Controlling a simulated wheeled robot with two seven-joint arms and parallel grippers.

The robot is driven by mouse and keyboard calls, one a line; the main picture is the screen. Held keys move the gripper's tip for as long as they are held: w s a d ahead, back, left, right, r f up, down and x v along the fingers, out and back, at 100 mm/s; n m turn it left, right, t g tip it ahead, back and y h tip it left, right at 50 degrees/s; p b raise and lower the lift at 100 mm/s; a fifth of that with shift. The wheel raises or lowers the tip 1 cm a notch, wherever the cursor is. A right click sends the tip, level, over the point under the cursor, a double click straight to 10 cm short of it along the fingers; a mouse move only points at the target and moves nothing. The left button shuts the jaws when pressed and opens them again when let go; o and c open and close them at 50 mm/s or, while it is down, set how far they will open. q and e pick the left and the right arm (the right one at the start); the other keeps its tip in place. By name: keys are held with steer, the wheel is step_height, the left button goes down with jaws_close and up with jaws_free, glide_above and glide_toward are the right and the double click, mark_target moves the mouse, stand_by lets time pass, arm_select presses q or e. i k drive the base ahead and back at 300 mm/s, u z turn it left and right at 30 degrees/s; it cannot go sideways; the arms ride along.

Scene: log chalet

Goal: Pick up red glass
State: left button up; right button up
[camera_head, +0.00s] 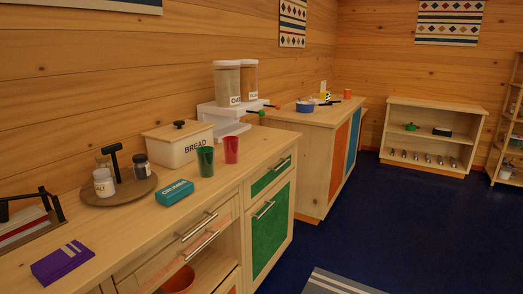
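The red glass (231,149) stands upright on the wooden counter (222,183), toward its right end. A green glass (205,161) stands close beside it on the left. The white bread box (179,144) is behind and left of the two glasses. Neither of my grippers shows in the head view.
A teal box (174,192) lies left of the glasses near the counter's front. A round tray (119,190) with jars and a white stepped shelf (228,130) with canisters also stand there. Dark blue floor (380,223) in front of the cabinets is open, with a striped rug (338,285).

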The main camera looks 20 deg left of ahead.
mark_target(230, 144)
steer(key=i, duration=3.4)
steer(key=u, duration=2.9)
